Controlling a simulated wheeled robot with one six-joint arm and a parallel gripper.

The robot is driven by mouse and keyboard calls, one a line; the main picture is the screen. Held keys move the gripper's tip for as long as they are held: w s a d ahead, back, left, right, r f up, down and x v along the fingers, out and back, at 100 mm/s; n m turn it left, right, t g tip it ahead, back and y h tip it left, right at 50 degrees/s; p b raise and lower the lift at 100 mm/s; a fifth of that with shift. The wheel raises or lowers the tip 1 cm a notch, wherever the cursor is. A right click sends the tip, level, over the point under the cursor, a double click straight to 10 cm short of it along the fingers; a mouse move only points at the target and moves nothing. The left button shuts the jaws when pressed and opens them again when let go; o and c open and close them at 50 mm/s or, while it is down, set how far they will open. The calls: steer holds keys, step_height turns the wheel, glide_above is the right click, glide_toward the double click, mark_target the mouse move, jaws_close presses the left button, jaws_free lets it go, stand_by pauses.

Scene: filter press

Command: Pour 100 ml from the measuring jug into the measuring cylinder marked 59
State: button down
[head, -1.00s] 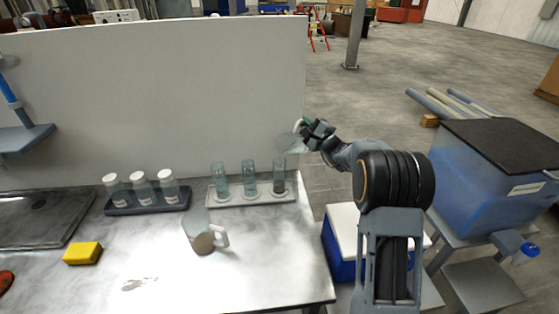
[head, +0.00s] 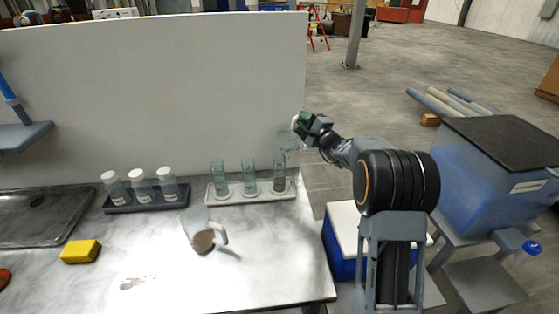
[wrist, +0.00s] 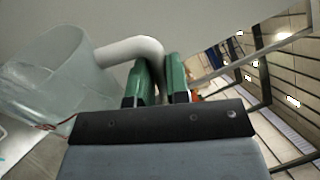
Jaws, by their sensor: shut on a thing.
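My gripper (head: 301,123) is shut on the white handle (wrist: 130,50) of a clear measuring jug (wrist: 48,75). In the head view the jug (head: 288,140) is tilted, with its lower end just above the right cylinder (head: 279,172). Three clear measuring cylinders stand upright in a pale tray (head: 228,199): the left one (head: 218,172), the middle one (head: 248,174) and the right one. The right cylinder looks darker inside. Their marks are too small to read, so I cannot tell which is 59. The liquid level in the jug is unclear.
Another jug (head: 200,225) with a brown patch stands on the bench in front of the tray. Several white-capped bottles (head: 139,184) stand in a dark rack at left. A yellow sponge (head: 80,251) lies further left. A white panel (head: 150,90) rises behind. The front right bench is clear.

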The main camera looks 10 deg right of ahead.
mark_target(297, 117)
steer(key=shift+s+a+r+n+b, duration=0.2)
steer(key=shift+a+n+b, duration=0.15)
steer(key=shift+b, duration=0.3)
steer(key=shift+s+a+r+n+b, duration=0.2)
steer(key=shift+a+n+b, duration=0.15)
steer(key=shift+b, duration=0.3)
stand_by(0.5)
steer(key=shift+s+a+r+n+g+y+b, duration=0.25)
steer(key=shift+n+b, duration=0.2)
steer(key=shift+b, duration=0.45)
steer(key=shift+s+a+r+n+g+y+b, duration=0.15)
steer(key=shift+a+n+b, duration=0.25)
steer(key=shift+b, duration=0.5)
